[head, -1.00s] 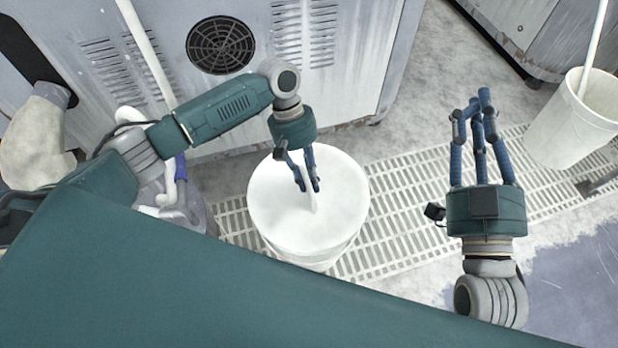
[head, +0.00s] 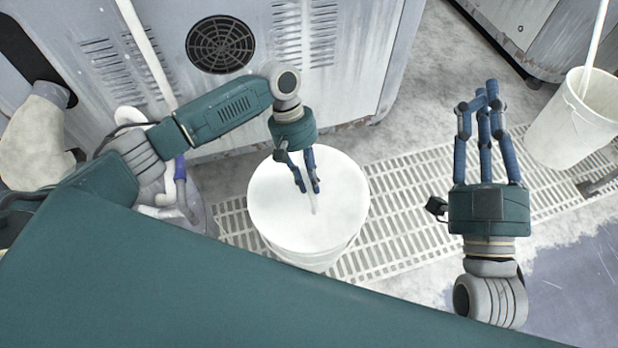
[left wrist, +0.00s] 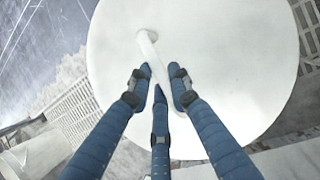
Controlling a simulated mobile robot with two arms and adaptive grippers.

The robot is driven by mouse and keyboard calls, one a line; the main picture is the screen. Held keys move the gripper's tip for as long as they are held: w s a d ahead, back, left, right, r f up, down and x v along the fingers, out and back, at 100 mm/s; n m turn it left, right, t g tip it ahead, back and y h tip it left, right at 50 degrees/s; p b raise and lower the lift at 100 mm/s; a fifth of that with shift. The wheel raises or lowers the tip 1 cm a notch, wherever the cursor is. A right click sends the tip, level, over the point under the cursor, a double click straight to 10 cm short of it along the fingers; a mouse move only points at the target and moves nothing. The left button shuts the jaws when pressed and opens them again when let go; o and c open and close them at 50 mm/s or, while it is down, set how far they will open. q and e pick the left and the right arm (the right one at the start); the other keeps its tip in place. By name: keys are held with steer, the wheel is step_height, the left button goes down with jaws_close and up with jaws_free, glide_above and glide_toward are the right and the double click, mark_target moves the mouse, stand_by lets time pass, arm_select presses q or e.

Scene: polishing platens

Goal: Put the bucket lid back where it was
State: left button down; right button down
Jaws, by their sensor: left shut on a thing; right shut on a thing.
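The white round bucket lid (head: 275,205) lies over the top of the white bucket (head: 310,262), roughly level; whether it is fully seated I cannot tell. A slim white handle stands on the lid. My left gripper (head: 308,190) is above the lid with its blue fingers shut around the handle. In the left wrist view, the lid (left wrist: 235,60) fills the middle, and the left gripper's fingertips (left wrist: 160,85) close on the handle bar. My right gripper (head: 480,92) is off to the right, fingers drawn together, with nothing visible between them.
Another white bucket (head: 570,125) with a pole in it stands at the far right. A grey machine cabinet (head: 330,90) is behind the lidded bucket. A floor grating (head: 400,205) runs beneath. A clear container with a blue part (head: 180,190) stands at left.

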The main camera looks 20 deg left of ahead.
arm_select(q)
steer(key=shift+f, duration=0.3)
steer(key=c, duration=1.5)
jaws_free()
steer(key=shift+f, duration=0.1)
